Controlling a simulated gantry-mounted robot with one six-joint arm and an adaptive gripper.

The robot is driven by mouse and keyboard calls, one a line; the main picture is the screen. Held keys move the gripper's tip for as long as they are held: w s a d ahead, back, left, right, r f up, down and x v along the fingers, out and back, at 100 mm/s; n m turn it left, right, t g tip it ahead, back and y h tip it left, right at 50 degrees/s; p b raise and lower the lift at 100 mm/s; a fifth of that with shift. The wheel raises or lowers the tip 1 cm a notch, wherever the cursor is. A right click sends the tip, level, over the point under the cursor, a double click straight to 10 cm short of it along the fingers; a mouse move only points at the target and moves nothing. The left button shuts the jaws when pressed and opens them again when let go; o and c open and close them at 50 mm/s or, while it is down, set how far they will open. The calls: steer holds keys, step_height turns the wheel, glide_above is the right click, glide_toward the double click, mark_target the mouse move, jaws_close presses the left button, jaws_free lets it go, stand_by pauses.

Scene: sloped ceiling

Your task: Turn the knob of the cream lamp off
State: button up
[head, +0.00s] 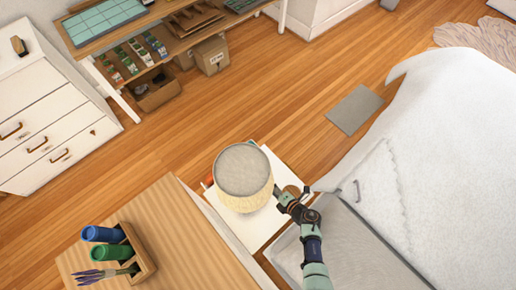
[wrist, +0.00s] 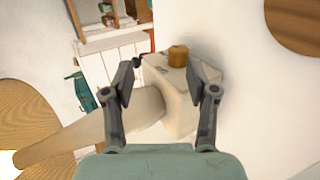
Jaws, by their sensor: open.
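The cream lamp (head: 243,178) stands on a white-topped bedside table (head: 232,228), its round shade hiding its base in the head view. In the wrist view its pale stem (wrist: 110,125) runs sideways from the woven shade (wrist: 45,122) to a block-like cream base (wrist: 158,82). A golden-brown round knob (wrist: 178,56) sits on that base. My gripper (wrist: 162,75) is open and empty, with the base and knob showing between its fingers; I cannot tell whether it touches them. In the head view my gripper (head: 281,191) is beside the shade's right edge.
A round wooden piece (head: 293,190) lies near my gripper on the bedside table; a brown disc (wrist: 296,24) shows in the wrist view. A wooden desk (head: 165,215) with a pen holder is at left. A bed (head: 440,140) is at right. Open floor lies beyond.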

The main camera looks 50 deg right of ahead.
steer(key=shift+s+a+f+g+y, duration=0.3)
steer(key=shift+s+a+f, duration=0.4)
steer(key=shift+a+f, duration=0.25)
steer(key=b+x, duration=0.4)
steer(key=x, duration=0.3)
steer(key=shift+w+d+f+b, duration=0.1)
steer(key=shift+d+f+b, duration=0.1)
steer(key=shift+b, duration=0.15)
steer(key=shift+w, duration=0.35)
